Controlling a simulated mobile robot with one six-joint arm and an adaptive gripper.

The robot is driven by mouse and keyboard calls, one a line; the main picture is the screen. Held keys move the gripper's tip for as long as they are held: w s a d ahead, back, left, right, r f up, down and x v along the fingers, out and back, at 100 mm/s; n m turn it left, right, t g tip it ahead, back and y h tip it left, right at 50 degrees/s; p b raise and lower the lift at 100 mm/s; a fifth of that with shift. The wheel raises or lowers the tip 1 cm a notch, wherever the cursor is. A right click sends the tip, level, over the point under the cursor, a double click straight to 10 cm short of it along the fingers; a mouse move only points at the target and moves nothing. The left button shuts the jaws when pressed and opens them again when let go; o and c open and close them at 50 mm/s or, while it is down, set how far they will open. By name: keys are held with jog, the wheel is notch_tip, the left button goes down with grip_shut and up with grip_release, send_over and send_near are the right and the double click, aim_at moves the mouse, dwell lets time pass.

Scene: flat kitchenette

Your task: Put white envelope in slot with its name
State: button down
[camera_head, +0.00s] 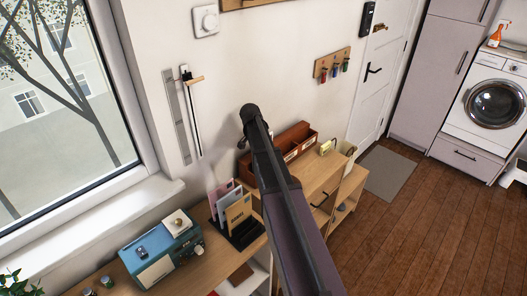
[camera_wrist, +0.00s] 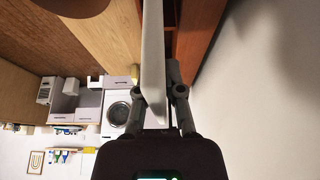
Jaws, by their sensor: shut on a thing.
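In the wrist view my gripper (camera_wrist: 160,92) is shut on a thin white envelope (camera_wrist: 153,45), seen nearly edge-on between the fingers. In the head view my arm hides the gripper and the envelope. A reddish-brown wooden box with slots (camera_head: 302,142) stands on the cabinet against the wall, partly behind my arm. It has small pale labels on its front, too small to read. A reddish-brown edge, likely this box (camera_wrist: 187,35), lies close beside the envelope in the wrist view. I cannot tell whether the envelope is inside a slot.
A black rack (camera_head: 247,238) holds pink and tan envelopes (camera_head: 238,210) left of my arm. A key rack (camera_head: 332,66) hangs above. The wooden floor (camera_head: 420,220) to the right is mostly clear.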

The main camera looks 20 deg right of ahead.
jog(key=shift+f+b, duration=2.5)
jog(key=c, duration=0.8)
grip_release()
jog(key=shift+o, duration=0.2)
jog(key=shift+r, duration=0.15)
jog(key=p+v, duration=1.2)
jog(key=v, duration=0.1)
jog(key=shift+w+d+r, duration=0.1)
jog(key=shift+d, duration=0.2)
